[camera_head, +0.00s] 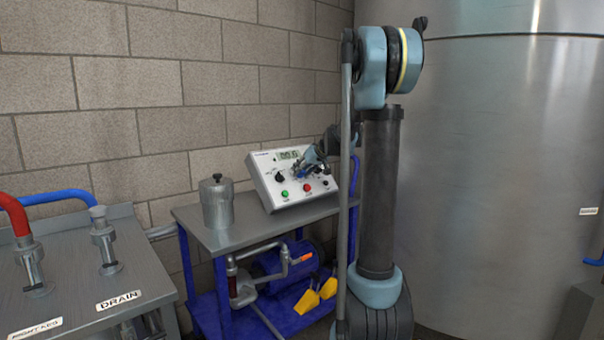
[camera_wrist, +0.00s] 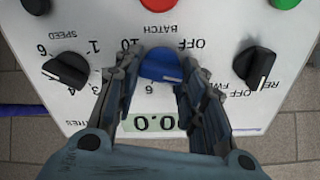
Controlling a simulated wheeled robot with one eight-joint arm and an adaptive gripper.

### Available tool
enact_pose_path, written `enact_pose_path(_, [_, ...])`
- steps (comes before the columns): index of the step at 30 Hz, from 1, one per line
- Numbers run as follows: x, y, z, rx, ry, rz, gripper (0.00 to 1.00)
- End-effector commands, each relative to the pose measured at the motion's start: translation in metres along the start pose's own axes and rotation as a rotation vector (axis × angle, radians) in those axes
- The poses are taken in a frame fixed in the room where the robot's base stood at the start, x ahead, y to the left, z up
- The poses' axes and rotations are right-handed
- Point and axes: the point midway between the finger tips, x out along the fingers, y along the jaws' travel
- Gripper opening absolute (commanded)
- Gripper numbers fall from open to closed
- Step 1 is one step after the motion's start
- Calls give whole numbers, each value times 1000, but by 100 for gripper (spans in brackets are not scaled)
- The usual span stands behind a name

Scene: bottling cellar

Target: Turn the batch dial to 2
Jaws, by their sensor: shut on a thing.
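The batch dial (camera_wrist: 160,64) is a blue knob on the sloped face of a white control box (camera_head: 262,185). In the wrist view it appears upside down, below the word BATCH. My gripper (camera_wrist: 159,72) has one finger on each side of the knob and is shut on it. The fingers and knob hide part of the scale; 10 and OFF show beside it. I cannot tell which mark the dial points to. The display (camera_wrist: 154,122) reads about 0.0, partly covered by my gripper. In the head view my gripper hides most of the dial.
A black speed knob (camera_wrist: 66,71) and another black knob (camera_wrist: 254,66) flank the dial closely. Green (camera_head: 285,193) and red (camera_head: 307,188) buttons sit on the panel. A metal canister (camera_head: 217,205) stands left of the box on the cart. A steel tank (camera_head: 490,150) stands right.

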Motion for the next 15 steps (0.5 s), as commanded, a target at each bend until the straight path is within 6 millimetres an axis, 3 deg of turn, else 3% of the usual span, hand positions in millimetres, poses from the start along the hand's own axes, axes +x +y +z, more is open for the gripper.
enact_pose_path(5, [0, 2, -2, 0, 4, 3, 14])
enact_pose_path(6, [0, 2, -2, 0, 4, 3, 47])
enact_pose_path(8, [0, 2, -2, 0, 4, 3, 58])
enact_pose_path(15, [0, 1, -1, -1, 2, 2, 58])
